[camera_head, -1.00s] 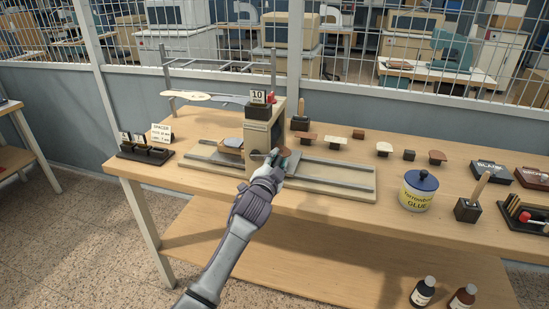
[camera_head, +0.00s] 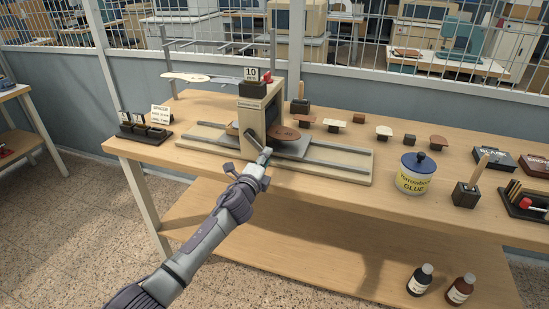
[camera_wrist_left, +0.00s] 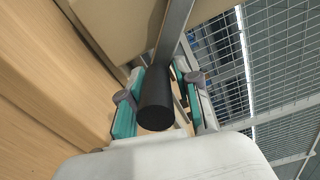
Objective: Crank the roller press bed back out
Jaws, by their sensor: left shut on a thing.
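The roller press (camera_head: 259,108) stands on the workbench, a beige housing over a long rail base (camera_head: 335,170). Its grey bed (camera_head: 296,148) shows to the right of the housing, with a brown leather piece (camera_head: 284,133) on it. My left gripper (camera_head: 264,158) is in front of the press, shut on the crank handle. In the left wrist view the black handle (camera_wrist_left: 158,105) lies between the teal-padded fingers (camera_wrist_left: 160,98), joined to a grey crank arm (camera_wrist_left: 174,32). The crank arm (camera_head: 252,139) runs up-left from the gripper in the head view. My right gripper is not in view.
A glue jar (camera_head: 414,174), a block with a wooden-handled tool (camera_head: 466,194) and several leather pieces stand to the right. A spacer rack (camera_head: 145,130) stands at the left. Two bottles (camera_head: 421,280) are at lower right. The bench front before the press is clear.

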